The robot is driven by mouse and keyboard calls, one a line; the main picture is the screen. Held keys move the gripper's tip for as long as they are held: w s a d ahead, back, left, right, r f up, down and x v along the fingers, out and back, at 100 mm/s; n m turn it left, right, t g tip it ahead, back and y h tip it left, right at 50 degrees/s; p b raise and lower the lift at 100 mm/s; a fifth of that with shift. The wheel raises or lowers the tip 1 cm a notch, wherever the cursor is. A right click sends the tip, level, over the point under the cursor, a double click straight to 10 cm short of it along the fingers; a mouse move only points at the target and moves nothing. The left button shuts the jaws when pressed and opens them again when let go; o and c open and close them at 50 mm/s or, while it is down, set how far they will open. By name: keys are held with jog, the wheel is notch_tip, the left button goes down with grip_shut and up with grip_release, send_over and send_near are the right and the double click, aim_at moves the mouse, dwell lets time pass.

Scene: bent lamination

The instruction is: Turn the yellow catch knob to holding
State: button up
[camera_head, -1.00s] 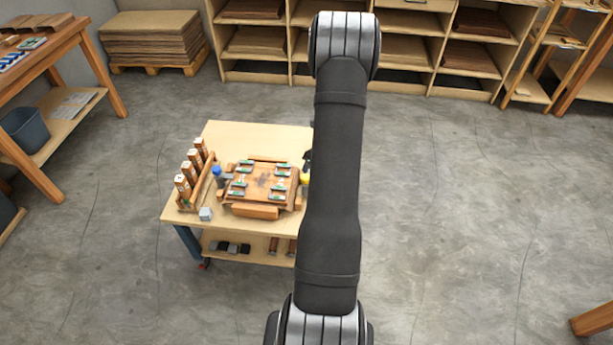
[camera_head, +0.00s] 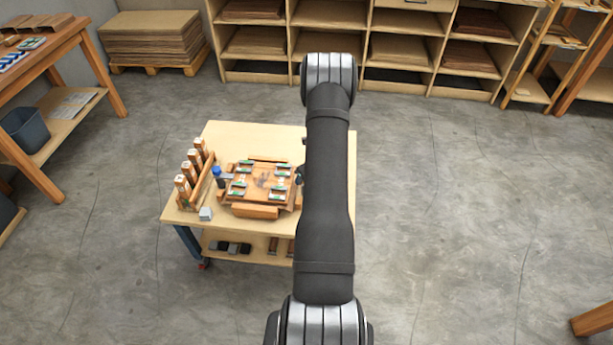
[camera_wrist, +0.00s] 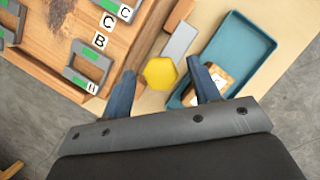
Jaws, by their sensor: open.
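The yellow catch knob (camera_wrist: 160,73) shows in the wrist view beside the edge of the wooden fixture (camera_wrist: 150,30). It has a faceted, roughly hexagonal top. My gripper (camera_wrist: 164,82) is open, with one blue-grey finger on each side of the knob. The left finger is close to the knob and the right one stands a little farther off. I cannot tell whether either touches it. In the head view the fixture (camera_head: 240,199) sits on the small table, and my arm hides the yellow knob.
A teal tray (camera_wrist: 262,42) holding a labelled wooden block (camera_wrist: 215,76) lies right of the knob, close to my right finger. Clamps marked with letters (camera_wrist: 92,62) stand on the fixture. A blue-topped knob (camera_head: 217,171) and a row of wooden blocks (camera_head: 190,168) are at the table's left.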

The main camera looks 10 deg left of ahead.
jog(key=c, duration=1)
jog(key=n+g+y, duration=0.1)
jog(key=n, duration=0.3)
jog(key=shift+w+d+n, duration=0.1)
jog(key=shift+n, duration=0.2)
jog(key=n+g, duration=0.2)
jog(key=n, duration=0.2)
jog(key=shift+w+n, duration=0.1)
jog(key=shift+n, duration=0.2)
jog(key=n+g, duration=0.2)
jog(key=n, duration=0.2)
jog(key=shift+w+n, duration=0.15)
jog(key=shift+n, duration=0.15)
jog(key=shift+n+g+h, duration=0.5)
jog(key=shift+n+g, duration=0.2)
jog(key=shift+n, duration=1.4)
